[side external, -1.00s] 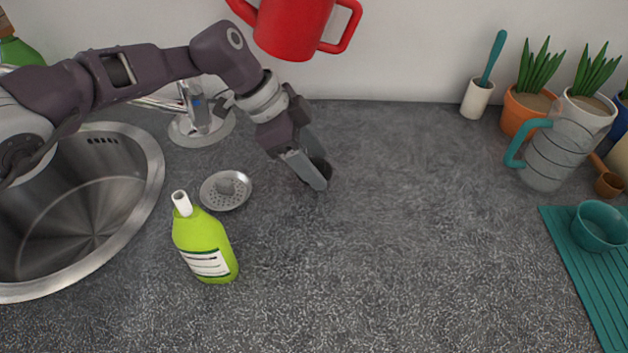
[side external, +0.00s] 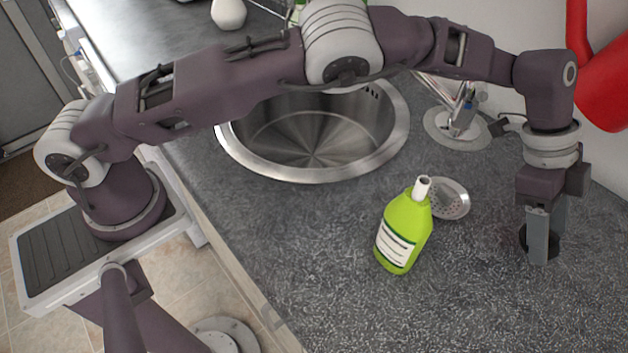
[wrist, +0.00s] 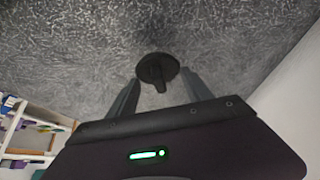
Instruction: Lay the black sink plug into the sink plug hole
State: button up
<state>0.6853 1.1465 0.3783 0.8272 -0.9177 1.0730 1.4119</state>
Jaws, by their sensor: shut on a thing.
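The black sink plug (wrist: 157,69) is a round dark disc with a small knob, seen between my fingers in the wrist view. In the side view the plug (side external: 524,238) shows partly behind the fingers. My gripper (side external: 545,250) points down at the counter on the right and is shut on the plug. I cannot tell whether the plug touches the counter. The round steel sink (side external: 310,140) is left of my gripper, behind my arm. Its plug hole cannot be made out.
A green bottle with a white cap (side external: 403,235) stands between the sink and my gripper. A metal strainer (side external: 452,200) lies just behind it. A red mug (side external: 605,85) shows at the upper right. The front counter is clear.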

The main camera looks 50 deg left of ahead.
jog(key=o, duration=0.6)
jog(key=c, duration=0.6)
